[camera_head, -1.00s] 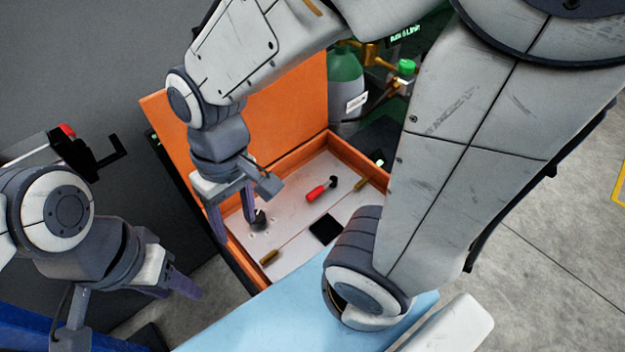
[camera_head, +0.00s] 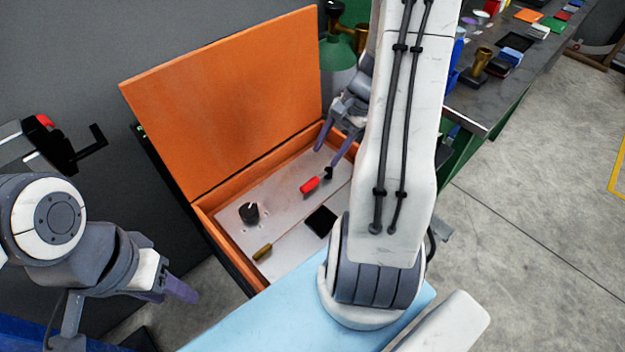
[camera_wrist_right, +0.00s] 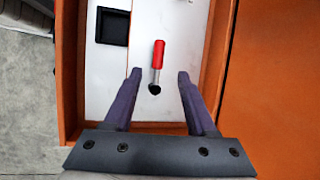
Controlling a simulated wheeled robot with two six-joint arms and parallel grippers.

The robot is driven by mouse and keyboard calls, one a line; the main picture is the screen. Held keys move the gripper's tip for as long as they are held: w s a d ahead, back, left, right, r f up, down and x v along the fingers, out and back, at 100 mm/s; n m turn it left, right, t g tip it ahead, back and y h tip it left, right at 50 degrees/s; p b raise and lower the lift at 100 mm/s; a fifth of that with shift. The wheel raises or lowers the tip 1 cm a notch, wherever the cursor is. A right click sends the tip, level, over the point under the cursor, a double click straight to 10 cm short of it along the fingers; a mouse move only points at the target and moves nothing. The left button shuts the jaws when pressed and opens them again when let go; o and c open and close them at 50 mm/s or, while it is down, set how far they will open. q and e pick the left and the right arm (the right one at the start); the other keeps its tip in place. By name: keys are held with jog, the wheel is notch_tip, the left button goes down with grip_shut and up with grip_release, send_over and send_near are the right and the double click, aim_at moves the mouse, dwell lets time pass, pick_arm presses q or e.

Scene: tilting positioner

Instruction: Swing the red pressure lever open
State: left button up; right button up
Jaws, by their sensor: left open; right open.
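The red pressure lever (camera_head: 310,184) lies on the pale panel (camera_head: 284,233) inside the orange box (camera_head: 205,213), with a dark pivot at its far right end. In the right wrist view the lever (camera_wrist_right: 158,56) points away from the gripper, its red handle far and its black pivot near. My right gripper (camera_head: 338,152) is open above the panel by the pivot end; in the wrist view its fingers (camera_wrist_right: 159,74) are on either side of the lever, apart from it. Their height above it is unclear. My left gripper (camera_head: 170,292) is open and empty, outside the box at the lower left.
The orange lid (camera_head: 225,100) stands open behind the box. A black knob (camera_head: 249,213), a brass piece (camera_head: 262,251) and a black square (camera_head: 321,221) are on the panel.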

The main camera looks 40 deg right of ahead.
aim_at(312, 182)
jog(key=x, duration=1)
jog(key=shift+s+d+f, duration=0.1)
jog(key=shift+d+f, duration=0.15)
jog(key=shift+f, duration=0.15)
grip_shut()
dwell(1.0)
